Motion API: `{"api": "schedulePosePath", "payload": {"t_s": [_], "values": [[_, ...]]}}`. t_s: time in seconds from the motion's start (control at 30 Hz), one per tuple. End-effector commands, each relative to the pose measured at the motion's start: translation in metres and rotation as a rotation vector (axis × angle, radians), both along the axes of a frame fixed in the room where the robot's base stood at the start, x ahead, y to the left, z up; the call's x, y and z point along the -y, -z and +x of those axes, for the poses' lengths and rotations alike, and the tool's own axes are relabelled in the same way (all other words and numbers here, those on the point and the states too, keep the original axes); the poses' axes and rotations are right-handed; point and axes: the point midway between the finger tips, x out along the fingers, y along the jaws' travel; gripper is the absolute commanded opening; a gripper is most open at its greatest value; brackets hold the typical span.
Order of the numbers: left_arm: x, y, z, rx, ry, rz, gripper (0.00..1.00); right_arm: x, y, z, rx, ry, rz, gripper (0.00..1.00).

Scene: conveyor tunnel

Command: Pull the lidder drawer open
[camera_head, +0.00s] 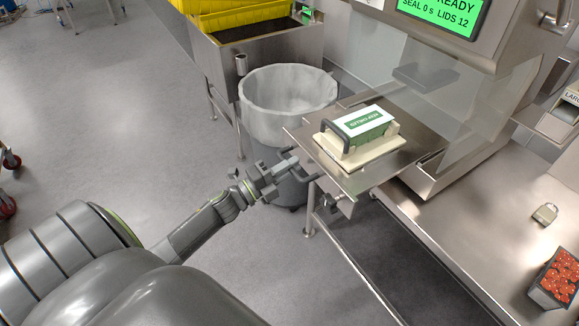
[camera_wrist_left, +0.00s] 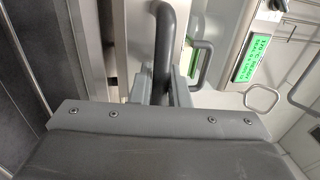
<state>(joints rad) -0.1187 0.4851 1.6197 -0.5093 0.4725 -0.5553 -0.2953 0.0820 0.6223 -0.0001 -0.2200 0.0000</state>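The lidder drawer is a flat metal plate (camera_head: 370,181) that sticks out from under the machine's clear guard in the head view. A cream block with a dark handle and a green-and-white label (camera_head: 366,122) sits on it. A dark bar handle (camera_head: 304,177) is at the drawer's near left edge. My left gripper (camera_head: 287,165) is at this handle. In the left wrist view, the dark handle (camera_wrist_left: 164,45) passes between the fingers of my left gripper (camera_wrist_left: 165,88), which appear closed on it. My right gripper is not in view.
A bin with a pale liner (camera_head: 288,100) stands behind my left gripper. The machine screen (camera_head: 440,12) glows green. A tray of red fruit (camera_head: 562,277) lies on the metal counter (camera_head: 475,230). Open floor (camera_head: 100,120) lies to the left.

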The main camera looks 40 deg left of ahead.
Motion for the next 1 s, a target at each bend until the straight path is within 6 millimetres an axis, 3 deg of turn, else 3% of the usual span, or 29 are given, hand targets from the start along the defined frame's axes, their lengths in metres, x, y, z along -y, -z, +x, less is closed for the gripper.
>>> {"api": "schedulePosePath", "payload": {"t_s": [0.13,0.53,0.67,1.0], "values": [[0.000,0.000,0.000,-0.001,-0.001,0.000,0.33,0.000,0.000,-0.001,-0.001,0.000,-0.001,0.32],[-0.004,0.004,-0.010,-0.001,0.000,0.002,0.33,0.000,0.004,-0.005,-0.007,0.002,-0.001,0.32],[-0.012,0.010,-0.029,-0.003,0.001,0.003,0.33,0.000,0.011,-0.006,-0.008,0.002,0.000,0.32],[-0.042,0.023,-0.101,-0.007,0.000,0.003,0.33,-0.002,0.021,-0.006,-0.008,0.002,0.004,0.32]]}}
